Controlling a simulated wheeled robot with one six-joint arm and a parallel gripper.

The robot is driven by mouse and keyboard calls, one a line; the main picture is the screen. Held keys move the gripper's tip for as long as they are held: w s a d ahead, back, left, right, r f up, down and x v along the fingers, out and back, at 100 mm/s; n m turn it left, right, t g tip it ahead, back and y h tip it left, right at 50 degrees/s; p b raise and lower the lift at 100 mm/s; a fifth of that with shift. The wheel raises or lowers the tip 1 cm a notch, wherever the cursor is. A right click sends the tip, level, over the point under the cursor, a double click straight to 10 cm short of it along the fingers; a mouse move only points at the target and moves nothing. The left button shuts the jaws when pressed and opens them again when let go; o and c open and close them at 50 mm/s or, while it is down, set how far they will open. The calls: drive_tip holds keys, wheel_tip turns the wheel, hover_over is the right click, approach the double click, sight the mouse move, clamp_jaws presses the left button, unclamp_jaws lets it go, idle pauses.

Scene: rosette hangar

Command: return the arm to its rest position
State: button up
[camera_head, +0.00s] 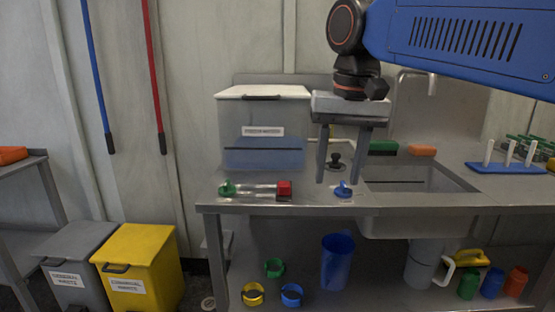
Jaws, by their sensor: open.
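My gripper (336,168) hangs above the front of the metal counter (260,207). Its two grey fingers point down and are apart, with nothing held between them. A small blue knob-like piece (343,190) stands on the counter just below and right of the fingertips. I cannot tell the exact gap between it and the fingers. My blue arm link crosses the upper right and hides part of the wall and tap.
A sink (410,178) lies right. A blue rack (505,168) stands far right. Bins, including a yellow one (140,270), stand at lower left.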

drive_tip(key=s+d+f+t, duration=0.1)
drive_tip(key=s+d+f, duration=0.3)
drive_tip(key=f, duration=0.5)
drive_tip(key=s+d+f+t, duration=0.1)
drive_tip(key=s+d+f, duration=0.4)
drive_tip(key=d+f, duration=0.2)
drive_tip(key=s+d+f+t, duration=0.1)
drive_tip(key=s+d+f, duration=0.3)
drive_tip(key=f, duration=0.7)
drive_tip(key=shift+s+d+t+h, duration=0.3)
drive_tip(key=shift+s+d, duration=0.05)
drive_tip(key=shift+d, duration=0.75)
